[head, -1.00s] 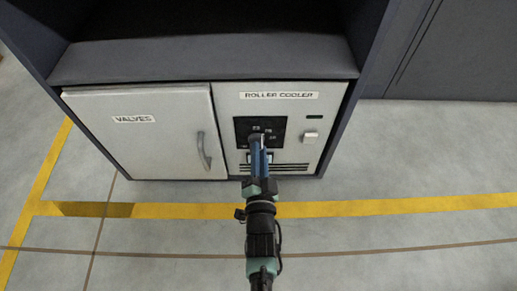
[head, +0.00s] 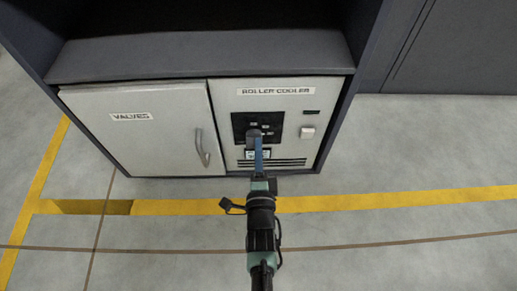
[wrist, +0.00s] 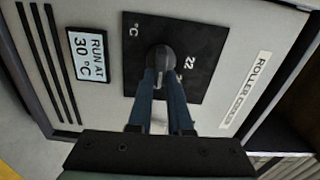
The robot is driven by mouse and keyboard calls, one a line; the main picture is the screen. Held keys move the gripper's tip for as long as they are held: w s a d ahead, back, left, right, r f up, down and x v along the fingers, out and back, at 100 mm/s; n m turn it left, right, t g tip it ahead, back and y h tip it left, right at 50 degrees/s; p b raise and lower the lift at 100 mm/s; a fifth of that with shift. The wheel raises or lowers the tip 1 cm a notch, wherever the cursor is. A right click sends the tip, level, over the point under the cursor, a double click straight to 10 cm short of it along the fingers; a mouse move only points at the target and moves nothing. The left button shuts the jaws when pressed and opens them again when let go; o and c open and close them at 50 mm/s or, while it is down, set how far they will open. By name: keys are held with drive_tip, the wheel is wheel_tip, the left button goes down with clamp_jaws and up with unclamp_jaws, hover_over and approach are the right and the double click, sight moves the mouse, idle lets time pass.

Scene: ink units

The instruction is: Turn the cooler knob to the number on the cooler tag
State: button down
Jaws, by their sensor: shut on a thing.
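The cooler knob (wrist: 161,58) is a dark round knob on a black dial plate (wrist: 205,88); it also shows in the head view (head: 253,134). My gripper (wrist: 160,74) has its two blue fingers shut on the knob. The cooler tag (wrist: 89,57) beside the plate reads "RUN AT 30 °C". In the wrist view "22" and "°C" show on the plate; the other numbers are hidden. In the head view the numbers are too small to read. My gripper (head: 256,143) partly covers the plate and tag there. I cannot tell where the knob points.
The "ROLLER COOLER" panel (head: 225,98) also carries a pale switch (head: 307,132), a small dark window (head: 311,112) and vent slots (head: 287,163). Left of it is the closed "VALVES" door (head: 130,145) with a handle (head: 202,148). The floor in front is clear.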

drive_tip(key=shift+a+f+m, duration=0.1)
drive_tip(key=shift+m, duration=0.2)
idle(0.4)
drive_tip(key=c, duration=0.8)
unclamp_jaws()
drive_tip(key=shift+c, duration=0.2)
drive_tip(key=shift+s, duration=0.15)
drive_tip(key=s+p, duration=0.5)
drive_tip(key=s, duration=0.7)
drive_tip(key=shift+s+p, duration=0.4)
